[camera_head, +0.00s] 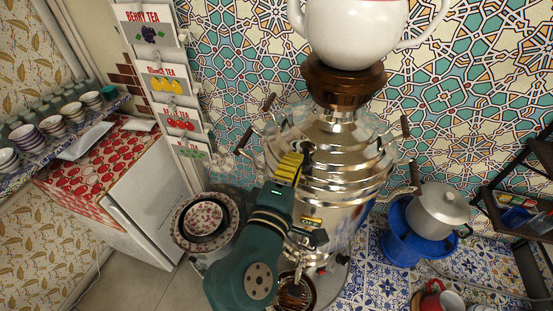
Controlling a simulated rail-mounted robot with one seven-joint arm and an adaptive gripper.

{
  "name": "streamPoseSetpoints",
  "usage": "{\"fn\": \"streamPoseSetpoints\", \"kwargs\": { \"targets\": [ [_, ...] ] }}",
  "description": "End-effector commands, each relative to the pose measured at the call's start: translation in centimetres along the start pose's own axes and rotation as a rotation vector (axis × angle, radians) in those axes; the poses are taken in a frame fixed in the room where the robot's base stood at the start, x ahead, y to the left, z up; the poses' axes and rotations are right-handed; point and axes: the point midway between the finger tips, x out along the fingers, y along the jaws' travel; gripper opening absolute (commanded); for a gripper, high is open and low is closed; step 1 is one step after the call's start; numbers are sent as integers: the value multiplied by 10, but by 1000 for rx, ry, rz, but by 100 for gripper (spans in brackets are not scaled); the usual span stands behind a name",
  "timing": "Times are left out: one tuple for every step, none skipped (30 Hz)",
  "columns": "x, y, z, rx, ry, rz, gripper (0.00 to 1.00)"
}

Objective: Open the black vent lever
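The shiny metal samovar (345,165) stands upright in the middle of the view, with a brown wooden neck (342,80) and a white teapot (355,32) on top. Dark handles stick out on its left (245,138) and right (405,126). I cannot tell which part is the black vent lever. My green arm reaches up in front of the samovar's left side. My gripper (290,168), with yellow and black stripes, is at the arm's upper end, over the samovar's body in the picture. Its fingertips are not clear, and contact cannot be told.
A patterned bowl (181,238) stands at the lower left of the samovar. A metal pot (437,211) sits on a blue stand (399,243) at the right. A tea-sign rack (168,82), a white cabinet (150,203) and a shelf of cups (52,123) are at the left. Dark shelving (487,207) is far right.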

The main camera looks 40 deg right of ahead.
Motion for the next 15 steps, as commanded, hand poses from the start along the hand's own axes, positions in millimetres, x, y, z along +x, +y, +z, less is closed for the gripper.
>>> {"fn": "streamPoseSetpoints", "kwargs": {
  "targets": [
    [0,1,5,1,-1,0,0],
    [0,1,7,1,-1,0,0],
    [0,0,10,0,-1,0,0],
    [1,0,12,0,-1,0,0],
    [1,1,14,0,-1,1,0],
    [1,1,17,1,-1,1,0],
    [2,1,19,1,0,1,0],
    [2,0,20,0,0,0,0],
    [2,0,22,1,0,0,0],
    [3,1,24,1,0,0,0],
    [3,1,25,0,0,0,0],
    [4,1,27,0,0,1,0],
    [4,0,28,0,0,1,0],
    [4,0,29,0,0,0,0],
    [5,0,30,0,0,0,0]
  ]
}}
